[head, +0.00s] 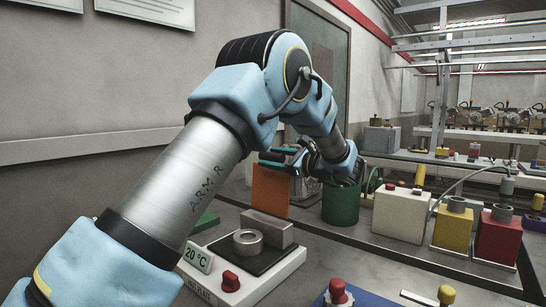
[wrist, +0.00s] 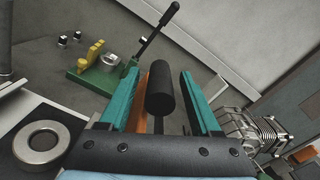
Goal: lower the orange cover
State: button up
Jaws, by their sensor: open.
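The orange cover (head: 270,191) stands upright as a flat panel beyond the hot-plate unit in the head view. In the wrist view it shows nearly edge-on as an orange strip (wrist: 146,92). A black cylindrical handle (wrist: 160,98) sits beside it on a thin dark stem. My gripper (head: 277,156) is at the cover's top edge, its teal fingers pointing left. In the wrist view my gripper (wrist: 161,76) is open, with one finger on each side of the handle and gaps showing.
A white hot-plate unit (head: 270,285) with a metal ring (head: 247,242) stands in front. A green cylinder (head: 341,205) stands right of the cover. White, yellow (head: 453,229) and red (head: 498,238) boxes line the right. A green lever fixture (wrist: 98,82) lies left in the wrist view.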

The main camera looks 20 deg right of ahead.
grip_shut()
dwell(0.5)
dwell(0.9)
